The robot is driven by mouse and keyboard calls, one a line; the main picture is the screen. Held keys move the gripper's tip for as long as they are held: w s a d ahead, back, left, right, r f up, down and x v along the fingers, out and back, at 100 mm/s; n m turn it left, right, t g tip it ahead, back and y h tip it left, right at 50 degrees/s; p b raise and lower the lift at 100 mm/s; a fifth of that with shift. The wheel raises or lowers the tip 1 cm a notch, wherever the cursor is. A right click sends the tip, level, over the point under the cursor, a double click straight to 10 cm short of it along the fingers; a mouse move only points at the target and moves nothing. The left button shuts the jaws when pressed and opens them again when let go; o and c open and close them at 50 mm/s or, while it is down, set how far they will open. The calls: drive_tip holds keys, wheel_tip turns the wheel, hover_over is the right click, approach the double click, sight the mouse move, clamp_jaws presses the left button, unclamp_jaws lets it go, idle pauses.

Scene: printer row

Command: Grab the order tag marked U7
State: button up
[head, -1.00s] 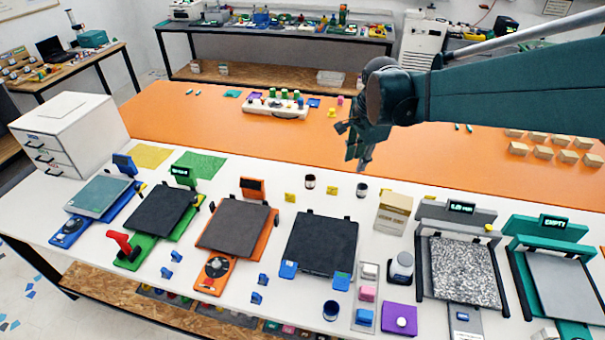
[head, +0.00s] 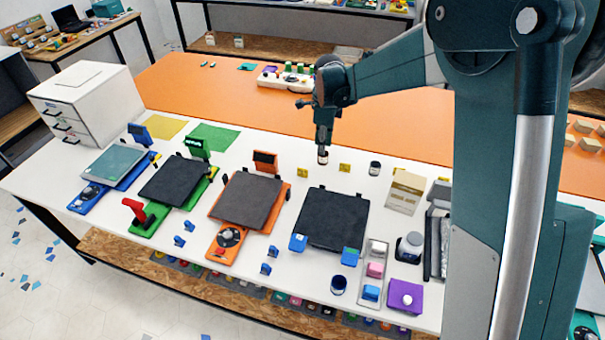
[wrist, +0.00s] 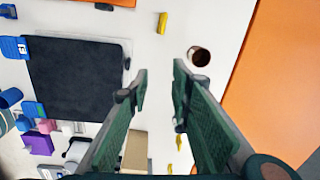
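No mark U7 can be read in either view. Small yellow pieces that may be order tags lie on the white table: one at the left (head: 302,172) and one at the right (head: 344,168) of my gripper. In the wrist view one yellow piece (wrist: 163,22) lies ahead of the fingers and another (wrist: 178,142) shows between them. My gripper (head: 323,143) points down above the table's back part, by a small dark-rimmed cup (head: 323,158). In the wrist view its fingers (wrist: 160,74) are apart with nothing between the tips, and the cup (wrist: 199,56) is just beyond the right one.
A black-bedded press with blue feet (head: 333,218) stands in front of my gripper. An orange press (head: 245,198) is to its left, a cream box (head: 405,192) and a second cup (head: 375,168) to its right. The orange table (head: 230,100) behind is mostly bare.

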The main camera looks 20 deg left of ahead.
drive_tip(key=m, duration=0.2)
hover_over(303, 169)
drive_tip(key=shift+g, duration=0.4)
drive_tip(key=f, duration=0.8)
drive_tip(key=shift+w+f, duration=0.25)
drive_tip(key=shift+f, duration=1.3)
drive_tip(key=shift+s+a+f+b, duration=0.1)
drive_tip(key=shift+f+b, duration=0.1)
drive_tip(key=shift+f, duration=1.1)
drive_tip(key=shift+s+f+b, duration=0.1)
drive_tip(key=shift+f+b, duration=0.1)
drive_tip(key=shift+f, duration=1.1)
clamp_jaws()
